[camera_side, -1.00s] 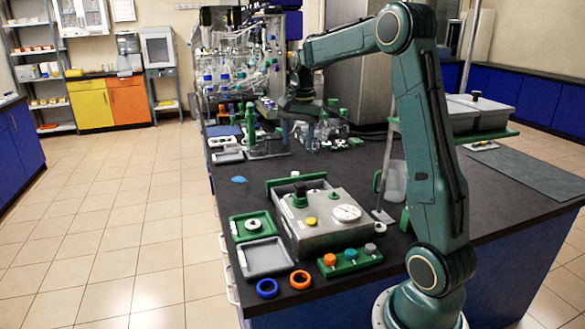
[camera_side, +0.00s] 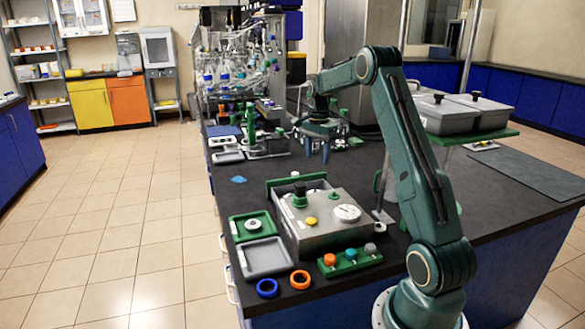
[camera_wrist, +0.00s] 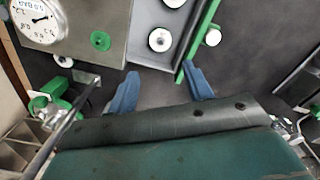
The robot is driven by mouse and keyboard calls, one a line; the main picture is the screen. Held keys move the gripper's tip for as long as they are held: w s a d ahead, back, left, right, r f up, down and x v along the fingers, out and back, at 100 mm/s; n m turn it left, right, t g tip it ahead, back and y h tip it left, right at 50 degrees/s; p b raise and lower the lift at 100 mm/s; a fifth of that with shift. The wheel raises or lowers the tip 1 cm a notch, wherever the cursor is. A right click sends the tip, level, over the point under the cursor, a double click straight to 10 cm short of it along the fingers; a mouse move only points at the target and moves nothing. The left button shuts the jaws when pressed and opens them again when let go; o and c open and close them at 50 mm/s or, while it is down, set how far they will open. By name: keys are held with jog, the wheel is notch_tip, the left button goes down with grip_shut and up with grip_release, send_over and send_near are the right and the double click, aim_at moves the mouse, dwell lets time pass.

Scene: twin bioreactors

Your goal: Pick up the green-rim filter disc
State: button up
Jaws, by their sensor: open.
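A green upright panel (camera_wrist: 203,30) stands beside a grey recess with white discs (camera_wrist: 160,40).

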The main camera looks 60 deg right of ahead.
send_over(315, 190)
jog(key=f, duration=0.7)
jog(key=shift+s+f, duration=0.2)
jog(key=shift+f, duration=0.15)
jog(key=shift+f, duration=0.15)
jog(key=shift+a+f, duration=0.1)
jog(key=shift+f, duration=2.4)
jog(key=shift+c, duration=0.4)
jog(key=shift+w, duration=0.1)
jog(key=c, duration=0.5)
